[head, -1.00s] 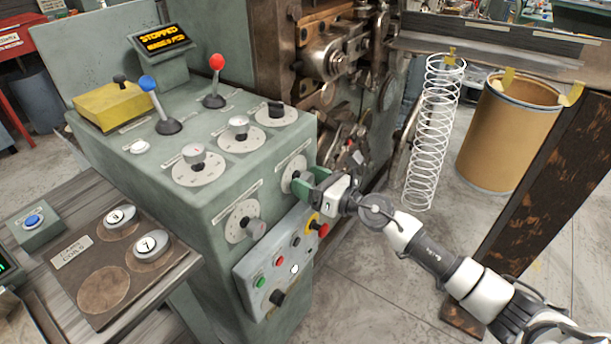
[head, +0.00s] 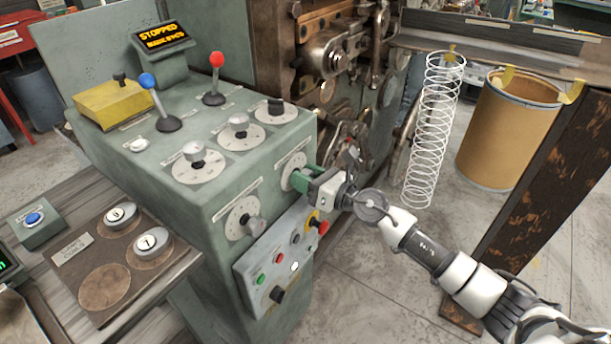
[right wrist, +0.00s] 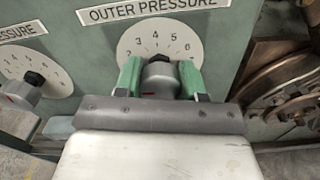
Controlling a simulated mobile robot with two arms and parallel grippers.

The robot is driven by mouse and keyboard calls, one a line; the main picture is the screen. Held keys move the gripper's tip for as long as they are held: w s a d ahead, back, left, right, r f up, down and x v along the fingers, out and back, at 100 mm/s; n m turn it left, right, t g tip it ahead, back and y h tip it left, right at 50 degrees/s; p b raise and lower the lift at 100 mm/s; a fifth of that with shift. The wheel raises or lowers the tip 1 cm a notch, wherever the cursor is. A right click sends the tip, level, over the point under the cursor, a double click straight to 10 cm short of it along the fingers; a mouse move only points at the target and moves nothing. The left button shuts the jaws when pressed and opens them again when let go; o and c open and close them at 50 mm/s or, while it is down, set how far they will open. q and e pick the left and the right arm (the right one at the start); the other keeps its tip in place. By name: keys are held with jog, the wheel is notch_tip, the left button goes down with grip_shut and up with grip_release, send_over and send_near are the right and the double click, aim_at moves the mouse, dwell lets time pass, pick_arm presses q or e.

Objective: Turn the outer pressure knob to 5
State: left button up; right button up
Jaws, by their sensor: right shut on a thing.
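The outer pressure knob (right wrist: 158,78) is grey with a black top and a small red mark. It stands on a white dial (right wrist: 135,36) whose visible numbers run from about 2 to 6, under the OUTER PRESSURE label (right wrist: 152,10). My right gripper (right wrist: 160,80) is shut on the knob, with one green fingertip on each side. In the head view the gripper (head: 300,182) reaches the front face of the machine and covers the knob; the dial (head: 292,164) shows behind it. I cannot tell which number the knob points to. My left gripper is not in view.
A second pressure knob (head: 256,226) sits left of the gripped one. Below is a button panel (head: 272,274) with a red button (head: 321,227) close under my gripper. The display (head: 163,36) reads STOPPED.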

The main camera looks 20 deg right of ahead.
jog(key=shift+r+m+p, duration=0.15)
jog(key=shift+m+p, duration=0.6)
jog(key=shift+m, duration=0.35)
jog(key=m+p, duration=0.2)
jog(key=m, duration=0.2)
jog(key=shift+m+p, duration=0.3)
jog(key=shift+p, duration=0.05)
jog(key=m+p, duration=0.4)
jog(key=m, duration=0.3)
jog(key=m+p, duration=0.3)
jog(key=m, duration=0.2)
jog(key=shift+m, duration=0.3)
jog(key=shift+m+p, duration=0.75)
jog(key=shift+m, duration=1.25)
jog(key=shift+f, duration=0.2)
jog(key=o, duration=0.9)
